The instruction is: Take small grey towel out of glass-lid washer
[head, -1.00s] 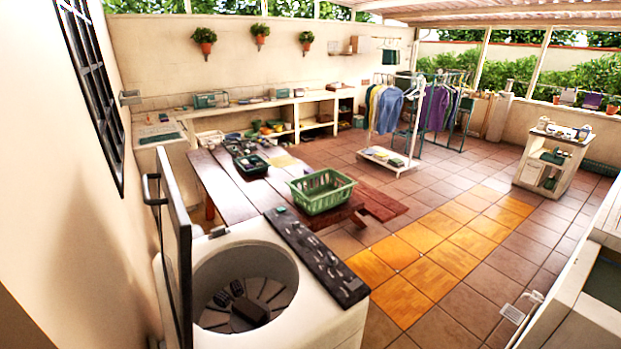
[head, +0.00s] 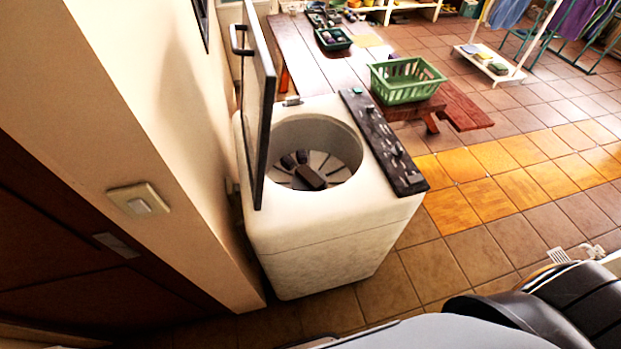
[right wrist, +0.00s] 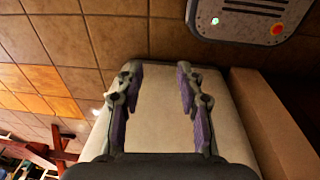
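The white glass-lid washer (head: 325,235) stands ahead of me, left of the middle in the head view. Its dark-framed lid (head: 262,100) is raised upright on the left side. Several small dark folded cloths lie at the bottom of the round drum. The largest, a dark greyish one (head: 310,177), is nearest me; its exact colour is hard to tell. My right gripper (right wrist: 157,88) is open and empty in the right wrist view, over a pale surface (right wrist: 160,125) that looks like the washer's body. My left gripper is in neither view.
A control panel (head: 385,140) runs along the washer's right edge. A green basket (head: 405,82) sits on the wooden bench beyond. A wall (head: 150,110) stands close on the left. Tiled floor (head: 480,240) is open to the right.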

